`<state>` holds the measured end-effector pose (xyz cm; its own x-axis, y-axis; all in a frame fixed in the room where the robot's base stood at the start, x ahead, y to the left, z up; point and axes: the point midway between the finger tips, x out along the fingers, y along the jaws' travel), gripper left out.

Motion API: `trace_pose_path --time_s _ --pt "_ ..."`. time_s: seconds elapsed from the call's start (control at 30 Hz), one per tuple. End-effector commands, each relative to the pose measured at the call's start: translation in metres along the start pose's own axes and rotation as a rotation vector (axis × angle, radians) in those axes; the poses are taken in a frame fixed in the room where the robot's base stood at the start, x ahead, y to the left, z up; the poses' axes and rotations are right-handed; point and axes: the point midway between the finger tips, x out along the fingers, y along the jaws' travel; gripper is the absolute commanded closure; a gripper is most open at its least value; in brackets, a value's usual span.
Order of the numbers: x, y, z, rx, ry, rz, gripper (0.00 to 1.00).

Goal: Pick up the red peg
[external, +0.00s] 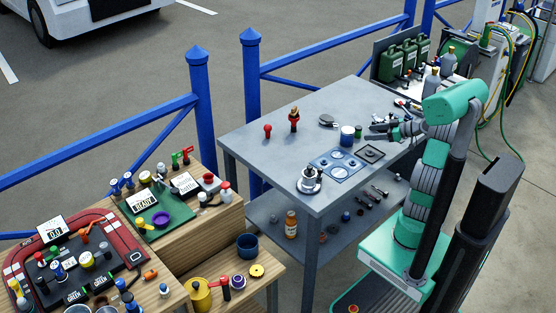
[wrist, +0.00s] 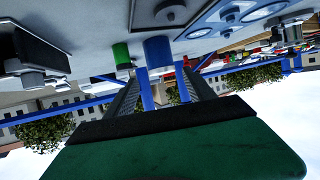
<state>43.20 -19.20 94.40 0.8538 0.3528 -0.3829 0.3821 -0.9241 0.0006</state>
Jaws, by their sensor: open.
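A small red peg-shaped piece with a round head (external: 267,131) stands upright on the grey table (external: 300,100) near its far left part. A taller red piece with a brownish top (external: 294,121) stands just right of it. I cannot tell for certain which is the red peg. My gripper (external: 374,132) is open and empty, low over the table's right part and pointing left, well apart from both red pieces. Small red bits there are too unclear to name.
A blue-and-white cylinder (external: 347,134) and a small green cylinder (external: 358,131) stand close before my gripper; the blue one (wrist: 158,52) shows in the wrist view. A blue panel with round plates (external: 336,163), a dark square tray (external: 370,153) and a silver-and-black device (external: 309,180) lie nearer.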

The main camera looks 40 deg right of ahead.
Motion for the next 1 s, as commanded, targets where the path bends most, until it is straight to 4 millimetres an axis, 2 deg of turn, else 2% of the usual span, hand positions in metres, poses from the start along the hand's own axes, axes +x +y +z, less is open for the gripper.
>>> trace_pose_path --time_s 0.4,0.47,0.73,0.87,1.0 --pt "0.0 0.0 0.0 0.0 0.0 0.0 0.37" --pt "0.0 0.0 0.0 0.0 0.0 0.0 0.41" --pt "0.002 0.001 -0.002 0.019 0.001 0.001 0.41" --pt "0.023 0.009 -0.018 0.22 0.011 0.011 0.41" --pt "0.068 0.024 -0.049 0.641 0.045 0.036 0.41"
